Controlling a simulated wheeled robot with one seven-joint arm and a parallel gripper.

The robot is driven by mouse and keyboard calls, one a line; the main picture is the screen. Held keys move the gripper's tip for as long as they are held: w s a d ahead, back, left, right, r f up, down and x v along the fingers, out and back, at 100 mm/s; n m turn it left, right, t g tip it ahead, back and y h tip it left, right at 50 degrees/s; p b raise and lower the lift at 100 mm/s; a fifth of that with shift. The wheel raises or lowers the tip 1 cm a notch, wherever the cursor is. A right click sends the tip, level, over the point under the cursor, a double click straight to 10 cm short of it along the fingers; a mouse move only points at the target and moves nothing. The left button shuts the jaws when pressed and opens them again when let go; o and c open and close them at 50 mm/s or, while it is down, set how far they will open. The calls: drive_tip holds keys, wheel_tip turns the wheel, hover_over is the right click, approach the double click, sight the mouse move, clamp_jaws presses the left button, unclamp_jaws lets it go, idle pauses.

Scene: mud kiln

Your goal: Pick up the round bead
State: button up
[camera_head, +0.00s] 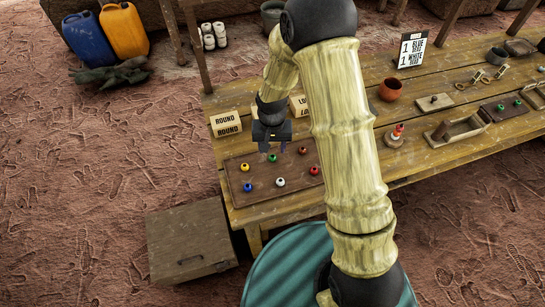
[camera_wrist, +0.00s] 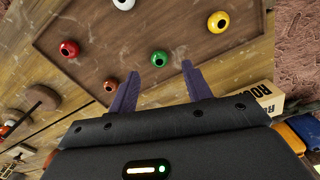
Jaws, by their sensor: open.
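Several small round beads sit on a brown wooden tray (camera_head: 262,178) at the left end of the workbench: a green bead (camera_head: 272,158), a yellow bead (camera_head: 244,167), a blue bead (camera_head: 248,187), a white bead (camera_head: 280,182) and two red beads, one at the tray's right (camera_head: 314,171). My gripper (camera_head: 271,150) hangs over the tray's back edge, open and empty. In the wrist view, the green bead (camera_wrist: 159,58) shows just beyond and between the open fingertips (camera_wrist: 161,70). A red bead (camera_wrist: 111,85) shows left of the left finger.
A block labelled ROUND (camera_head: 226,124) stands behind the tray; another labelled block (camera_head: 299,105) is partly hidden by my arm. A red pot (camera_head: 390,89), a peg with rings (camera_head: 395,136) and a sign card (camera_head: 411,50) are further right on the bench.

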sight(273, 158)
drive_tip(key=shift+f, duration=0.1)
drive_tip(key=shift+w+f+p, duration=0.15)
drive_tip(key=shift+f+p, duration=0.5)
drive_tip(key=shift+f, duration=1.9)
drive_tip(key=shift+c, duration=0.2)
drive_tip(key=c, duration=1)
